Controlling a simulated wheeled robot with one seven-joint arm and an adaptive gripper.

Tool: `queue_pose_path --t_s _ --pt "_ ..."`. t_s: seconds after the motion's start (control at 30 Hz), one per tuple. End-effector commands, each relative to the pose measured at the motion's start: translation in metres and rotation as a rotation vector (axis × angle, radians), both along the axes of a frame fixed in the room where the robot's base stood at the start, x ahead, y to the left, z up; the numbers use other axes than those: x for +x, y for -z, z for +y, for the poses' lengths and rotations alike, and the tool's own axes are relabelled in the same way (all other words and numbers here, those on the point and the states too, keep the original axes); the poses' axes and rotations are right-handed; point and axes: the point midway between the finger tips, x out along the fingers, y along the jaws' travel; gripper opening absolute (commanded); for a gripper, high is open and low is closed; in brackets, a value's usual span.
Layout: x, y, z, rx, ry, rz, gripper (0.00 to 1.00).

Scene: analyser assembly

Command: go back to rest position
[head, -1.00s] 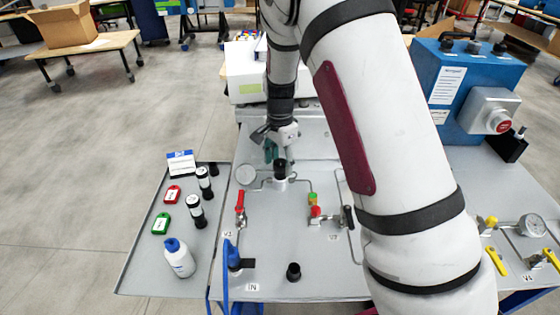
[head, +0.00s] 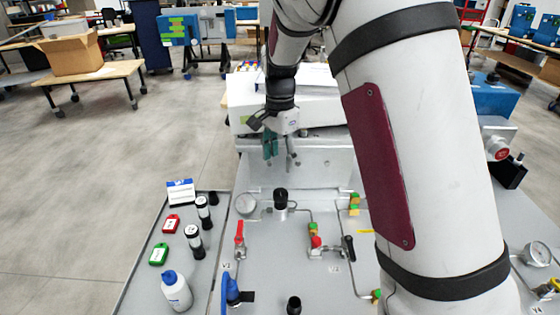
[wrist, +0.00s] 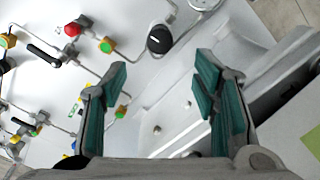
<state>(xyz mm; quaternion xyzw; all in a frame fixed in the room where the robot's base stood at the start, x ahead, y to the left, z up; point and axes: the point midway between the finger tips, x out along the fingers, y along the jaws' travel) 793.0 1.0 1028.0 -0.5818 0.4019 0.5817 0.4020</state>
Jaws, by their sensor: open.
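My gripper (head: 280,150) hangs above the back part of the grey panel, in front of the white machine in the head view. In the wrist view, its two green-padded fingers (wrist: 160,90) are spread apart with nothing between them. The black knob (head: 281,196) on the panel stands below the gripper and apart from it. That knob also shows in the wrist view (wrist: 159,39), beyond the fingertips.
The panel (head: 270,260) carries a red-handled valve (head: 239,236), a gauge (head: 245,204) and thin pipes. A side tray holds a white bottle (head: 176,291), tags and dark cylinders. A white machine (head: 315,97) stands behind. Open floor lies to the left.

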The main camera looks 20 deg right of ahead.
Motion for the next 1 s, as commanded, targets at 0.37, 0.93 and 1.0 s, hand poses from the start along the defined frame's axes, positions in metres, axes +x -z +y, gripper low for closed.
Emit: queue_pose_path --t_s 0.37,0.93,1.0 --pt "-0.002 -0.003 0.000 0.004 -0.009 -0.004 0.54" --pt "-0.145 -0.117 -0.001 0.053 -0.533 -0.181 0.54" --pt "-0.167 -0.125 -0.001 0.039 -0.614 -0.208 0.54"
